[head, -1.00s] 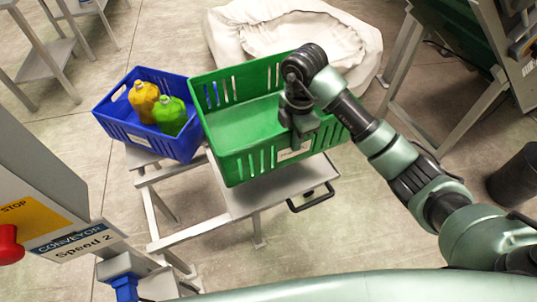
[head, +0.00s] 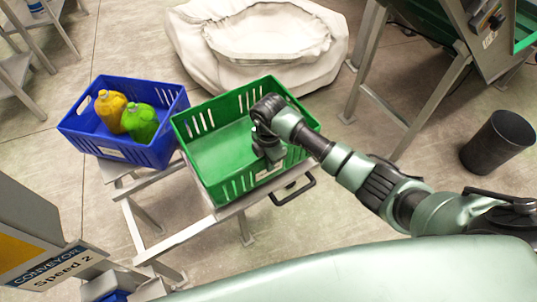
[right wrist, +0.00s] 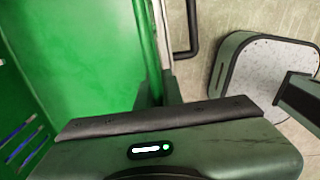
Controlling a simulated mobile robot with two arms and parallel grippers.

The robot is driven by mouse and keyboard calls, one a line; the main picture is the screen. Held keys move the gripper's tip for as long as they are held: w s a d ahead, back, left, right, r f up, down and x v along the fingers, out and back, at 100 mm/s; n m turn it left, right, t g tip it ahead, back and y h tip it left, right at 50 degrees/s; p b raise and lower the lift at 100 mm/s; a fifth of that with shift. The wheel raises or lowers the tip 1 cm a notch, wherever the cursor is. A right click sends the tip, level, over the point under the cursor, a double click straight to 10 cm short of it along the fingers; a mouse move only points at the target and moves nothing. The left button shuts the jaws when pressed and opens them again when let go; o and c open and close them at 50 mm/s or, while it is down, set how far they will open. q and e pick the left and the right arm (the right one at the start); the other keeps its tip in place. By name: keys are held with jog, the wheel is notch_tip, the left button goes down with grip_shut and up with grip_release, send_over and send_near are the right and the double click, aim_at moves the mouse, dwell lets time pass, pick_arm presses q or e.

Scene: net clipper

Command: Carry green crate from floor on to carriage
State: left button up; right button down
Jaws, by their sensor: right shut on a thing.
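The green crate (head: 215,155) is empty and upright at the middle of the head view. It is over the carriage (head: 232,209), a grey metal frame with a flat top and a black handle (head: 296,191). The crate covers most of that top; whether its base fully rests there I cannot tell. My right gripper (head: 268,160) is shut on the crate's near right wall. In the right wrist view, the crate's green wall (right wrist: 85,50) fills the left side, and the handle (right wrist: 190,30) shows beyond it. My left gripper is not in view.
A blue crate (head: 150,155) with a yellow and a green bottle (head: 140,122) stands at the left, close beside the green crate. A white sack (head: 200,50) lies behind. A conveyor sign post (head: 30,220) is at lower left, a dark bin (head: 498,142) at right.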

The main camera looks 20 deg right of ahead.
jog(key=shift+w+a+f, duration=0.1)
jog(key=shift+w+f, duration=0.05)
jog(key=shift+f, duration=1.95)
jog(key=c, duration=1.8)
grip_release()
jog(key=shift+f, duration=0.2)
jog(key=shift+c, duration=0.2)
jog(key=shift+o, duration=1.4)
jog(key=shift+s, duration=0.2)
jog(key=shift+r, duration=0.1)
jog(key=shift+r, duration=0.5)
notch_tip(320, 180, up, 11)
jog(key=shift+r, duration=0.1)
